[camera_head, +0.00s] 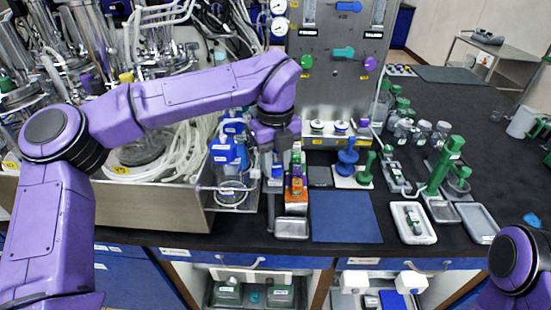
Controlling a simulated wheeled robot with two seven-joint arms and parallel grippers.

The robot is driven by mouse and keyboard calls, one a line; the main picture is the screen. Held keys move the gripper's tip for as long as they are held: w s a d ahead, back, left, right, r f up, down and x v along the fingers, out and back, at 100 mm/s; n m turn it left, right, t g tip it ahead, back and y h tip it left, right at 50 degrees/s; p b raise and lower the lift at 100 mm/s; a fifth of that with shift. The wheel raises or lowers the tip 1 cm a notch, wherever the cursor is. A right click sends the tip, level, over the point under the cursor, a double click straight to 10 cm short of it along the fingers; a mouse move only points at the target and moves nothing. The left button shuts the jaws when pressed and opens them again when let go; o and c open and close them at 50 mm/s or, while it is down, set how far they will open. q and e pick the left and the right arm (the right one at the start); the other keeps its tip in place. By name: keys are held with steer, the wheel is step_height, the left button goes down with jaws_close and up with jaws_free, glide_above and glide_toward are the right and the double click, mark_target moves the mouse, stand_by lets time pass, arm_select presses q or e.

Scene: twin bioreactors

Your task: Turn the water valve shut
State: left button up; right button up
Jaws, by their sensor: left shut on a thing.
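A grey upright panel (330,85) at the back middle carries the valves. A blue bar handle (349,6) is at its top and a teal bar handle (343,52) lower down, both lying roughly level. A green knob (306,62) and a purple knob (370,64) flank the teal handle. The labels are too small to read, so I cannot tell which is the water valve. My left gripper (278,168) points down in front of the panel, well below the handles, shut on a small coloured item beside an orange block (296,197). My right gripper is out of view.
A blue mat (345,216) lies on the black bench, with a small metal tray (292,228) to its left. A grey bin (150,206) of white tubing stands left. A green stand (443,168) and white trays (413,222) stand right.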

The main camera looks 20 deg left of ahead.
mark_target(276, 167)
arm_select(q)
steer(key=shift+r+m, duration=0.1)
steer(key=shift+m, duration=0.5)
steer(key=o, duration=1)
steer(key=shift+o, duration=0.2)
step_height(276, 167, up, 10)
steer(key=shift+r, duration=0.25)
